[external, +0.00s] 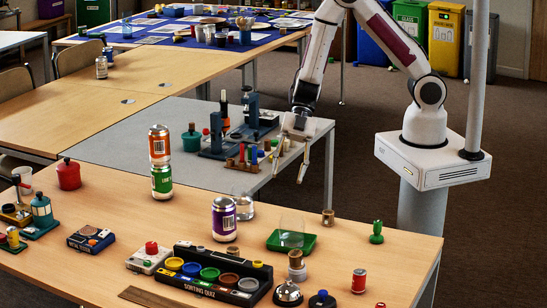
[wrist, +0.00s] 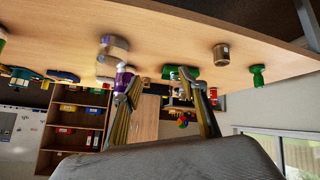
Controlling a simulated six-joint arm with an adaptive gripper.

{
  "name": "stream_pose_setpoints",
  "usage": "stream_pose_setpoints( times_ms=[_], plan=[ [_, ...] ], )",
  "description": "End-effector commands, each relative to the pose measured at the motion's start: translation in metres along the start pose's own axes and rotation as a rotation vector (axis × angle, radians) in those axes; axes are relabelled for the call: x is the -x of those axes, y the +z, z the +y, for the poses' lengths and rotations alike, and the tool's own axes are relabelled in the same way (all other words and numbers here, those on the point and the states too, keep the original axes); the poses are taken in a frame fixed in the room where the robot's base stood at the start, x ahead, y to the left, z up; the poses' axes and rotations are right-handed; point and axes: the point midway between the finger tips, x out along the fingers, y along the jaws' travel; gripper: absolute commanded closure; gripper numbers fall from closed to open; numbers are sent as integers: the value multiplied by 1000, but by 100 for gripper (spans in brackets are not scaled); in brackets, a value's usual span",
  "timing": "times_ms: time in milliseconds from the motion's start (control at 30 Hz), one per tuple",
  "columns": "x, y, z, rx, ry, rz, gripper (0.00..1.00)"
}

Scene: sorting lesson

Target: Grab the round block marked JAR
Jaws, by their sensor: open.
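A small brown round block (external: 328,217) stands on the wooden table, right of the green tray. In the wrist view it shows as a brown cylinder (wrist: 221,54) with a mark on its side too small to read, so I cannot tell whether it says JAR. Other round blocks stand in a stack (external: 297,262) nearer the front; their marks are not readable. My gripper (external: 290,165) is open and empty in the air beyond the wooden table, up and left of the brown block. In the wrist view its two fingers (wrist: 160,81) are spread, with the brown block to their right.
The green tray (external: 275,240) holds a clear container. A purple can (external: 224,219), a glass (external: 243,207), a green figure (external: 376,232) and a red can (external: 359,281) stand around. The black Sorting Quiz box (external: 222,272) lies in front. Bare wood surrounds the brown block.

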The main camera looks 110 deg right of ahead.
Motion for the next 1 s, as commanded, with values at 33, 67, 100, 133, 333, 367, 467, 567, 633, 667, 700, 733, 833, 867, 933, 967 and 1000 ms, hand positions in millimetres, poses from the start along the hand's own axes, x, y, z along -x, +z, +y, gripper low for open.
stream_pose_setpoints(
  times_ms=[33, 67, 100, 133, 333, 367, 467, 567, 633, 667, 700, 733, 833, 867, 933, 967, 1000],
  plan=[
    [-6, 3, -10, -5, -34, 27, 57],
    [-8, 3, -17, -5, -54, 45, 57],
    [-11, 4, -25, -6, -80, 70, 57],
    [-13, 4, -32, -8, -101, 89, 57],
    [-21, 3, -73, -25, -226, 214, 57],
    [-22, 3, -78, -28, -240, 230, 57],
    [-22, 2, -92, -37, -282, 275, 57],
    [-21, 1, -100, -42, -307, 302, 57],
    [-21, 0, -103, -44, -317, 313, 57],
    [-21, 0, -104, -45, -319, 315, 57],
    [-21, 0, -104, -45, -320, 317, 57],
    [-21, 0, -104, -45, -320, 317, 57],
    [-21, 0, -104, -44, -320, 316, 57],
    [-21, 0, -104, -44, -319, 316, 57],
    [-21, 0, -104, -44, -319, 316, 57],
    [-21, 0, -104, -44, -319, 316, 57],
    [-21, 0, -104, -44, -319, 316, 57]
  ],
)
